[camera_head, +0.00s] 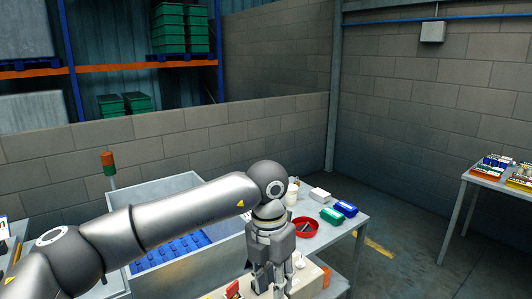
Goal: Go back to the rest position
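My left arm reaches in from the left across the view and bends down at its wrist. My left gripper (272,284) points down over a pale surface at the bottom centre. Its fingers are small and dark here, and I cannot tell whether they are open or shut or hold anything. My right gripper is not in view.
A grey bin (130,196) with blue contents (177,250) stands behind my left arm. A table to the right bears a red bowl (306,228), a green pack (331,216), a blue pack (345,208) and a white box (320,194). Another laden table (488,182) stands far right; floor lies between.

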